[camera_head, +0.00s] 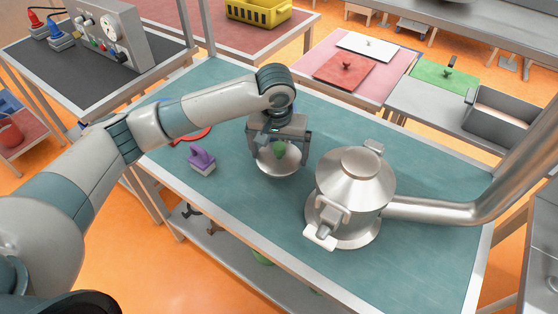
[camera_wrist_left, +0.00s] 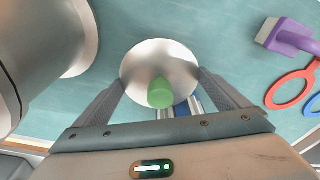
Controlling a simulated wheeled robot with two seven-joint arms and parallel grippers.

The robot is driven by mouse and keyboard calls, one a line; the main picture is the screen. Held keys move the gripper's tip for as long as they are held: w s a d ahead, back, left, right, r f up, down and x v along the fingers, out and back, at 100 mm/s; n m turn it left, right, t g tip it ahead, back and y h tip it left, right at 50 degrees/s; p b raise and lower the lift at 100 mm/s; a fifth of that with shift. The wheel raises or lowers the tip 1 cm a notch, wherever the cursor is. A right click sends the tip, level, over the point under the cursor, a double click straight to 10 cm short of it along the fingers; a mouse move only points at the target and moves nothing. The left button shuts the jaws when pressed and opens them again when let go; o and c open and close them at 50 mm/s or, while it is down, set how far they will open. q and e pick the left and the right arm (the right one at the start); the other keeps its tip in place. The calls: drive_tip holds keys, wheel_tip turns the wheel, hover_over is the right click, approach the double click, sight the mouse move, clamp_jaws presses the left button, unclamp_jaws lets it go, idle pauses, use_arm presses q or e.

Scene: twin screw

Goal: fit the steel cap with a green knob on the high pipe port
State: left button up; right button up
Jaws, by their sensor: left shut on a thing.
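The steel cap (camera_head: 279,165) is a shiny round dish with a green knob (camera_head: 280,150) in its middle. My left gripper (camera_head: 281,147) is shut on it, one finger on each side, over the teal table left of the steel vessel. In the left wrist view the cap (camera_wrist_left: 155,62) sits between the fingers with its green knob (camera_wrist_left: 160,94) facing the camera. The steel vessel (camera_head: 355,190) has a cone-shaped top with a flat disc. Which part is the high port I cannot tell. My right gripper is not in view.
A steel pipe (camera_head: 440,211) runs from the vessel to the right. A purple-handled brush (camera_head: 201,160) and a red ring handle (camera_wrist_left: 288,91) lie on the teal table (camera_head: 440,265). A clamp-like fitting (camera_head: 327,228) sticks out at the vessel's front. The front right tabletop is clear.

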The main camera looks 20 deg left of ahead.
sight(279, 158)
use_arm(q)
drive_tip(key=shift+f+p, duration=0.4)
drive_tip(key=shift+f, duration=1.4)
drive_tip(key=o, duration=1.2)
drive_tip(key=shift+f, duration=0.15)
drive_tip(key=shift+s+r, duration=0.1)
drive_tip(key=shift+r, duration=0.65)
drive_tip(key=r+b, duration=0.1)
drive_tip(key=r, duration=0.2)
drive_tip(key=s+r+b, duration=0.1)
drive_tip(key=r, duration=0.3)
drive_tip(key=r+b, duration=0.1)
drive_tip(key=r, duration=0.2)
drive_tip(key=shift+s+r, duration=0.35)
